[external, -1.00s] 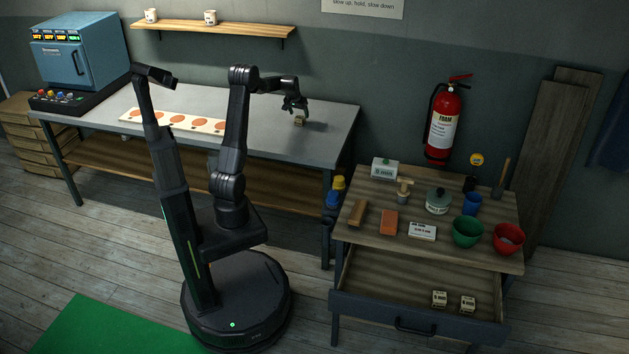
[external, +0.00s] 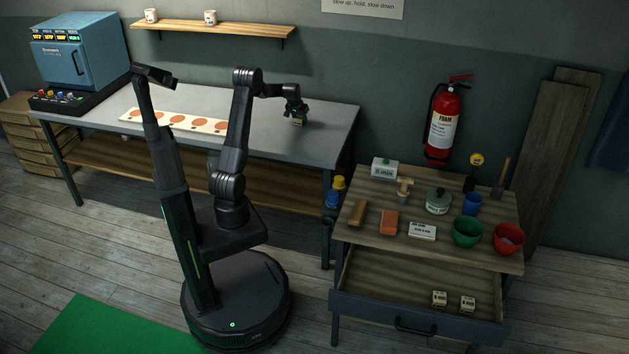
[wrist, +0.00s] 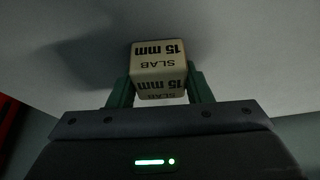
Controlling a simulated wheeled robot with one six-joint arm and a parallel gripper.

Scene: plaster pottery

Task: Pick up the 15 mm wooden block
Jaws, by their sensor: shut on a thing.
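The 15 mm wooden block is a small pale cube marked "SLAB 15 mm" (wrist: 160,62). It sits between the two green fingers of my gripper (wrist: 160,92) in the wrist view. My gripper is shut on it. In the external view my gripper (external: 298,112) points down over the right part of the grey table (external: 335,130). The block shows just below the fingers (external: 298,122). I cannot tell whether it touches the tabletop.
A white strip with orange discs (external: 172,121) lies on the table to the left. A blue kiln (external: 78,50) stands at the far left. A wooden bench (external: 360,240) at the right bears bowls and tools; two small blocks (external: 453,301) lie in its open drawer. The table around my gripper is clear.

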